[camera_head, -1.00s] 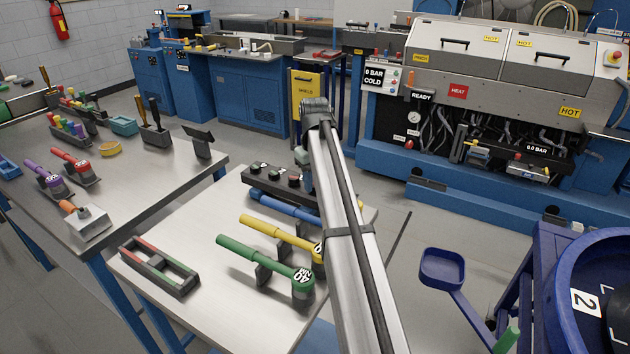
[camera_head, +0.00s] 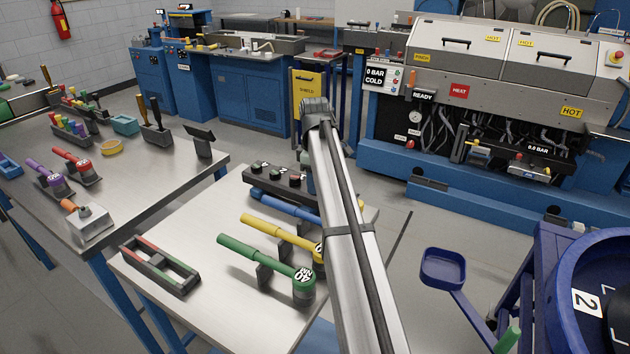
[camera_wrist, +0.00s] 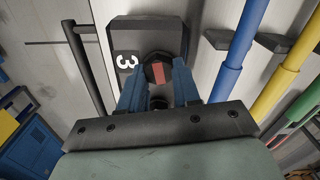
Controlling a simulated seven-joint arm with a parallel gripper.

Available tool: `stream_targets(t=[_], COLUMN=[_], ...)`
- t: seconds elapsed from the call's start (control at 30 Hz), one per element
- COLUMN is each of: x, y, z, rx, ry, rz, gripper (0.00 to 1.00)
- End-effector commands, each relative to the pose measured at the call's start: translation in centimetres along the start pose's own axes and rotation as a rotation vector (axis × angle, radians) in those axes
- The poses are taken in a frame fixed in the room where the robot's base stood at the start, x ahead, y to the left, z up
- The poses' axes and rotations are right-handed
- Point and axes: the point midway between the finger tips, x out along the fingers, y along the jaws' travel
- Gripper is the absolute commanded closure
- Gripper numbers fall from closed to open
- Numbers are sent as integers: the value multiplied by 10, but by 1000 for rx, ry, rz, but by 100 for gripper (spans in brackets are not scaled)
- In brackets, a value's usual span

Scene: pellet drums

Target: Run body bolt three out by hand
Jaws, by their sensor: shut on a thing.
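In the wrist view, a dark bolt head with a red mark (camera_wrist: 158,74) sits at a black block (camera_wrist: 150,32), beside a white "3" label (camera_wrist: 126,61). My gripper (camera_wrist: 157,67) has its two blue fingers shut on this bolt, one on each side. How far the bolt sits in the block cannot be told. In the head view, the black block (camera_head: 262,190) lies at the back of the near steel table, with several round parts along it. My own arm hides the gripper and the bolt there.
Blue (camera_head: 290,207), yellow (camera_head: 270,233) and green (camera_head: 250,255) torque wrenches lie on the near table beside the block. A dark rack with red and green strips (camera_head: 160,266) is at its left. A blue drum (camera_head: 600,260) and small blue tray (camera_head: 443,268) stand right.

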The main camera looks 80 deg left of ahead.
Motion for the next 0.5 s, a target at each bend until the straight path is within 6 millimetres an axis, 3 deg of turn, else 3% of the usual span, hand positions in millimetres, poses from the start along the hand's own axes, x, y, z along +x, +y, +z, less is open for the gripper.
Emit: stream_targets(t=[0.5], x=[3], y=[-2], z=[-1], rx=[-42], ry=[0], rz=[-6], gripper=[99])
